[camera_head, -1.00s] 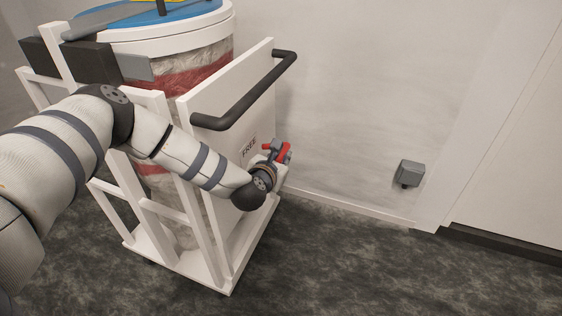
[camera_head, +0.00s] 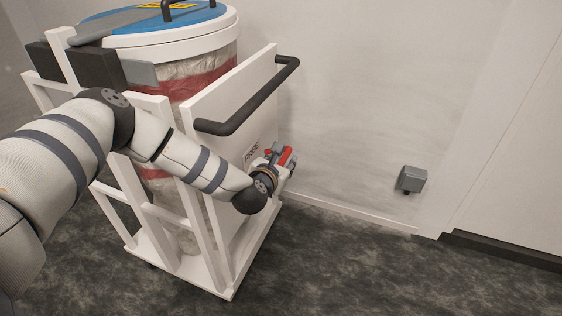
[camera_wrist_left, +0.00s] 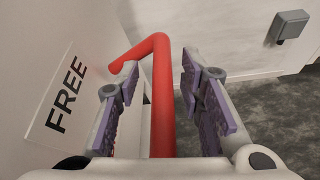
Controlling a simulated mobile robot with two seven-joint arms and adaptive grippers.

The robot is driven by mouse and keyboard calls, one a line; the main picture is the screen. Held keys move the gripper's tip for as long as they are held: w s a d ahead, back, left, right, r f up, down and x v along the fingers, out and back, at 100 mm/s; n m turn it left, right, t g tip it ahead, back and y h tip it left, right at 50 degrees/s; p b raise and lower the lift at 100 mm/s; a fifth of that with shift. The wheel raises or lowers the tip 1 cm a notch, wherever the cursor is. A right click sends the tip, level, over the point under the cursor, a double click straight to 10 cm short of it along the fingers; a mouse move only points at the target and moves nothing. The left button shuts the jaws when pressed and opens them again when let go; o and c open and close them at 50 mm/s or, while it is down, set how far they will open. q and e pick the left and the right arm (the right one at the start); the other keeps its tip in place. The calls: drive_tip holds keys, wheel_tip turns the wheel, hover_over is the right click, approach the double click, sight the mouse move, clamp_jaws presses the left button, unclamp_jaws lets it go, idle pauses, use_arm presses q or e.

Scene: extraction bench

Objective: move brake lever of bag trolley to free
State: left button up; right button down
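The brake lever is a bent red bar (camera_wrist_left: 161,90); in the left wrist view it runs up between my fingers and bends left toward the white trolley panel. A bit of its red (camera_head: 285,155) shows in the head view. My left gripper (camera_wrist_left: 163,100) is open, with one purple-padded finger on each side of the lever and gaps visible beside it. In the head view my left gripper (camera_head: 281,160) is at the bag trolley's (camera_head: 228,92) panel, below its black handle. The word FREE (camera_wrist_left: 67,93) is on the panel left of the lever. My right gripper is out of view.
The trolley carries a large clear bag (camera_head: 195,85) with a red band under a blue lid (camera_head: 150,20). A black push handle (camera_head: 250,103) sticks out above the gripper. A grey wall box (camera_head: 411,179) is at right. The floor right of the trolley is clear.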

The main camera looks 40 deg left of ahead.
use_arm(q)
drive_tip(key=v, duration=1.2)
drive_tip(key=shift+f, duration=0.1)
